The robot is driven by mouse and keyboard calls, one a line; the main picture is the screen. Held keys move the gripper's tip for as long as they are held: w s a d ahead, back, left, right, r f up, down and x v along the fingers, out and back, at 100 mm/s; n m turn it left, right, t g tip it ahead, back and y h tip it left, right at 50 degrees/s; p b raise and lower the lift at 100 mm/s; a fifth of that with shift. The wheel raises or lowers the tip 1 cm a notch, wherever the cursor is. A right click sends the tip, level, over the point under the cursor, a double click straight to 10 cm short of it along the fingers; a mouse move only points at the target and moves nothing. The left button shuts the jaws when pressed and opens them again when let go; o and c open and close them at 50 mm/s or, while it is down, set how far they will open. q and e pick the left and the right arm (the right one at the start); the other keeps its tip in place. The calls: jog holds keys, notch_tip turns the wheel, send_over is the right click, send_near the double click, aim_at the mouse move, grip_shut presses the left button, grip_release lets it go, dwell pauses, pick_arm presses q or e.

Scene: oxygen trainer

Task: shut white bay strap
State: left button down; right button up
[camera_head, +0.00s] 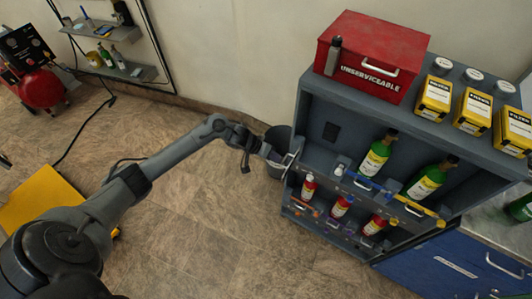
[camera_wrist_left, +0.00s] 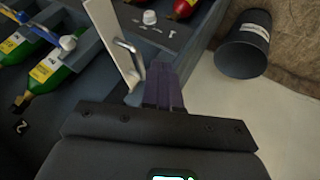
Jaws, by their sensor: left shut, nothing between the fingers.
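The white strap (camera_wrist_left: 112,42) is a flat white bar with a metal handle (camera_wrist_left: 130,60). In the left wrist view it stands out at an angle from the rack's front, at the bay's side. In the head view only a small pale part of it (camera_head: 289,160) shows by my gripper. My left gripper (camera_wrist_left: 163,75) is shut and empty. Its fingertips are close beside the handle's lower end; I cannot tell if they touch. In the head view the gripper (camera_head: 274,156) is at the rack's left front edge. My right gripper is not in view.
The grey rack (camera_head: 345,90) holds green bottles (camera_head: 375,157) behind blue (camera_head: 362,182) and yellow straps (camera_head: 413,206), with small red bottles (camera_head: 308,187) below. A dark bin (camera_head: 274,170) stands close by my left gripper.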

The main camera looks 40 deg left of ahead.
pick_arm(q)
jog(key=shift+w+d+r, duration=0.1)
jog(key=shift+w+d, duration=0.05)
jog(key=shift+d, duration=0.2)
